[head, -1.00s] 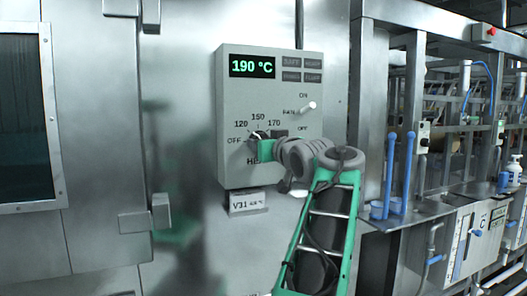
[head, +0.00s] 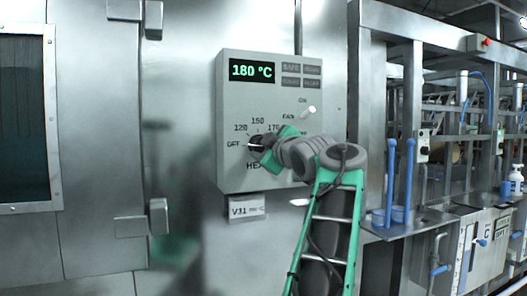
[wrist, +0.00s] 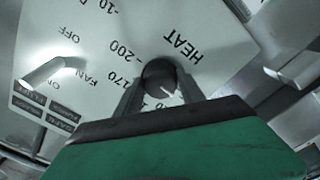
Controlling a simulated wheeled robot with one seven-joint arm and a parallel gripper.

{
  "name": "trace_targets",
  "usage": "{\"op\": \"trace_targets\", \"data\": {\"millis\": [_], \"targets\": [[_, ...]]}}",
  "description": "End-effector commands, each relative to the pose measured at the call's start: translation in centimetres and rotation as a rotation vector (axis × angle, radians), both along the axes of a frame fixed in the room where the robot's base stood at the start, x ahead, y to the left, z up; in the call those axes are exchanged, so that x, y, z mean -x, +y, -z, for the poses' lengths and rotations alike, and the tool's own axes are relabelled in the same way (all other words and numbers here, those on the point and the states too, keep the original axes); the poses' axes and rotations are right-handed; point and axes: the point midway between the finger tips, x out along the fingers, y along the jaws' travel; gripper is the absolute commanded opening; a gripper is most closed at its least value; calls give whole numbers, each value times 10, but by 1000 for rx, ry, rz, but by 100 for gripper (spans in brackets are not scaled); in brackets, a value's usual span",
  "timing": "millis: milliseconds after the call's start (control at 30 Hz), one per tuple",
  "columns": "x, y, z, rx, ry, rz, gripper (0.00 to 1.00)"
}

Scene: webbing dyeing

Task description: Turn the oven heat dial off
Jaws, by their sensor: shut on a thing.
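The heat dial (head: 255,142) is a dark round knob with a white pointer mark on the grey control panel (head: 232,110), above the word HEAT. In the head view its mark lies nearly level, pointing left towards OFF. My gripper (head: 264,147) is shut on the dial from the right and hides part of it. In the wrist view the dial (wrist: 160,74) sits between the two fingers of my gripper (wrist: 160,88). The panel display (head: 252,71) reads 180 °C in green.
A white fan switch lever (head: 308,111) sticks out of the panel, right of and above the dial. A small label V31 (head: 246,207) hangs below. The steel oven door (head: 100,230) is at left. Blue handles (head: 390,180) and steel framing stand at right.

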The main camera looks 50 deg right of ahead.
Motion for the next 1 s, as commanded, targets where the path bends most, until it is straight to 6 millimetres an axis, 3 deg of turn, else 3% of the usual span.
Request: {"op": "trace_targets", "data": {"millis": [733, 767, 1000], "targets": [[0, -1, 1, 87, 54, 0, 6], [0, -1, 1, 87, 54, 0, 47], [0, 0, 0, 87, 53, 0, 66]]}}
